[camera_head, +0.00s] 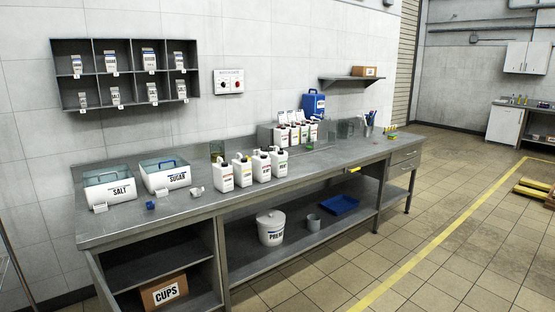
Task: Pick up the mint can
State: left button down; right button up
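Several white cans stand in a row at the middle of the grey workbench: a leftmost can (223,178), a second can (242,173), a third can (261,168) and a rightmost can (279,164). The rightmost has a greenish label. The lettering is too small to tell for certain which one is the mint can. All stand upright and nothing holds them. Neither of my grippers shows in the view.
The grey workbench (330,163) also bears a salt bin (110,191), a sugar bin (166,178), small cups and a rack of smaller bottles (295,133) behind the cans. A lower shelf holds a white bucket (271,229) and blue tray (340,205). The tiled floor in front is clear.

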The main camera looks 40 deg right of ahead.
aim_at(279, 158)
jog(key=i+l, duration=0.15)
jog(key=l, duration=0.2)
jog(key=i+l, duration=0.15)
jog(key=l, duration=0.2)
jog(key=i+l+u, duration=0.1)
jog(key=l, duration=0.2)
jog(key=i+l, duration=0.2)
jog(key=l, duration=0.2)
jog(key=i+l+u, duration=0.1)
jog(key=l, duration=0.25)
jog(key=i+l, duration=0.2)
jog(key=l, duration=0.15)
jog(key=i+l, duration=0.15)
jog(key=l, duration=0.2)
jog(key=u, duration=0.05)
